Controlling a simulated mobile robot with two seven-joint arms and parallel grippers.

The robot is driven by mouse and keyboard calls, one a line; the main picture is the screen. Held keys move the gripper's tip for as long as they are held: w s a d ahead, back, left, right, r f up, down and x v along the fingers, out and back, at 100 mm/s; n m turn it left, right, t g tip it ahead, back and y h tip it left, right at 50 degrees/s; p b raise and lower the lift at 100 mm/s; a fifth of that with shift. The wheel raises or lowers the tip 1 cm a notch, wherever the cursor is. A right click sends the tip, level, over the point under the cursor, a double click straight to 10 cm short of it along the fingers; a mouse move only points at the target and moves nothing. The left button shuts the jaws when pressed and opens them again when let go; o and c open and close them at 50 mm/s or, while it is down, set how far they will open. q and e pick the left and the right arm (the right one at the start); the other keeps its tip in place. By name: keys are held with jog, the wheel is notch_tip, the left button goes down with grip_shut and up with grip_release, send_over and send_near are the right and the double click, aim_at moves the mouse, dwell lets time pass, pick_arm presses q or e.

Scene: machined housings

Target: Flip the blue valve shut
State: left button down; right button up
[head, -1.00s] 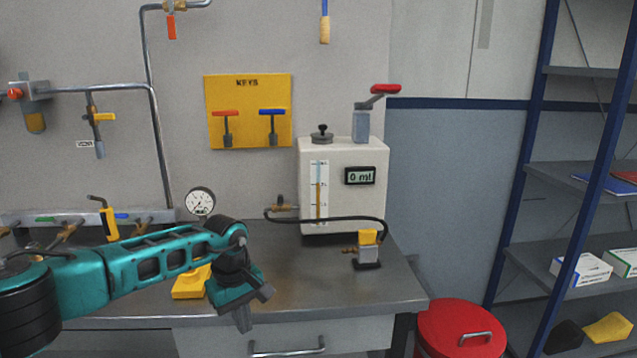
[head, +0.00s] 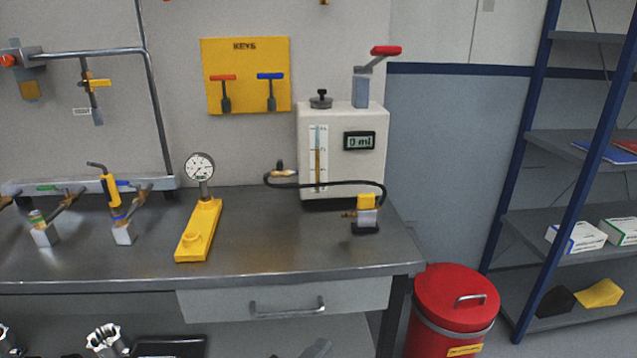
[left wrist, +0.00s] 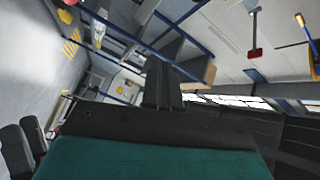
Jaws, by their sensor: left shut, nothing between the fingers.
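The blue valve's small blue handle (head: 122,183) shows on the pipe rail at the left of the bench, partly hidden behind a yellow-bodied tool (head: 110,190) with a bent grey rod. A brass stub (head: 143,195) slants down beside it to a grey block (head: 123,233). Whether the valve is open or shut is too small to tell. My left gripper (left wrist: 162,85) is shut and empty in the left wrist view, pointing away from the bench. In the head view only a grey tip of it (head: 316,349) shows at the bottom edge, well below and right of the valve. My right gripper is out of view.
A green-handled valve (head: 47,187) sits left of the blue one. A gauge (head: 199,167) on a yellow base (head: 198,232) stands to its right. A white tank (head: 342,160) stands farther right. The bench middle (head: 280,240) is clear. A red bin (head: 456,300) stands by the bench.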

pick_arm(q)
jog(key=s+a+f+n+y, duration=0.4)
jog(key=a+f+n+y, duration=0.1)
jog(key=a+n, duration=0.3)
jog(key=shift+f+n+y, duration=0.3)
jog(key=shift+f+n, duration=0.25)
jog(key=shift+n, duration=0.15)
jog(key=c, duration=1.8)
grip_release()
jog(key=s+a+f+n+g+y, duration=0.1)
jog(key=s+a+f+n, duration=0.1)
jog(key=s+a, duration=0.1)
jog(key=s+a+f+n+g+y, duration=0.1)
jog(key=s+a+f+n, duration=0.1)
jog(key=a+n, duration=0.1)
jog(key=s+a+f+n+g+y, duration=0.1)
jog(key=s+a+f+n, duration=0.1)
jog(key=s+a+n, duration=0.1)
jog(key=shift+s+f, duration=0.15)
jog(key=shift+s, duration=0.15)
jog(key=shift+o, duration=1.3)
jog(key=shift+s+a+f+n+g+y, duration=0.15)
jog(key=shift+s+a+n+g+y, duration=0.15)
jog(key=shift+s+n+g+y, duration=0.15)
jog(key=o, duration=0.3)
jog(key=shift+w, duration=0.15)
